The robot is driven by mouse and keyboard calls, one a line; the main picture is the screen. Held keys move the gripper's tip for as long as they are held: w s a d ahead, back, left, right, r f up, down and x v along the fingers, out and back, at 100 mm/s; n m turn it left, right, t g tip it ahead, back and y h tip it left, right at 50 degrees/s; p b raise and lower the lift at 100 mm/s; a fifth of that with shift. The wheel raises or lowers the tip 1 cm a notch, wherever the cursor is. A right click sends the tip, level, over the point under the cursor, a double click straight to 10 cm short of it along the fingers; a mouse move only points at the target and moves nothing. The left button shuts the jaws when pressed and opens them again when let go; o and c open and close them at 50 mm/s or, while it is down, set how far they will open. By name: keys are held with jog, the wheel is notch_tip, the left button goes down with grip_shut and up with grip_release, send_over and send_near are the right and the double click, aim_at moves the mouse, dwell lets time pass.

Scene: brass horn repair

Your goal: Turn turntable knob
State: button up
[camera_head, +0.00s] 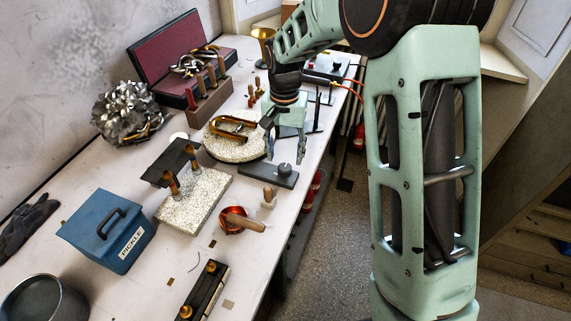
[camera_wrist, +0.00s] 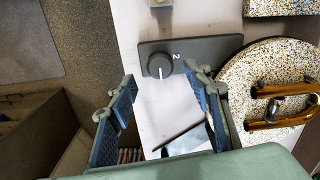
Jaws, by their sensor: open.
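The turntable knob (camera_wrist: 160,65) is a dark round dial with a white pointer line, on a dark grey control plate (camera_wrist: 212,46) with a "2" printed beside it. In the head view the knob (camera_head: 285,168) stands on the plate (camera_head: 262,177) near the bench's right edge. The speckled round turntable (camera_head: 225,153) beside it carries a curved brass tube (camera_head: 234,124). My gripper (camera_head: 286,156) points down over the plate, open and empty. In the wrist view my gripper (camera_wrist: 160,78) has its fingertips to either side of the knob's line, apart from it.
A speckled block (camera_head: 205,205) with wooden-handled tools, a blue box (camera_head: 110,232) labelled "PICKLE" and a copper wire coil (camera_head: 234,217) occupy the near bench. A tool rack (camera_head: 209,108) stands behind the turntable.

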aim_at(285, 167)
notch_tip(285, 167, down, 5)
jog(key=shift+f, duration=0.1)
dwell(0.3)
jog(key=c, duration=1.1)
jog(key=shift+c, duration=0.2)
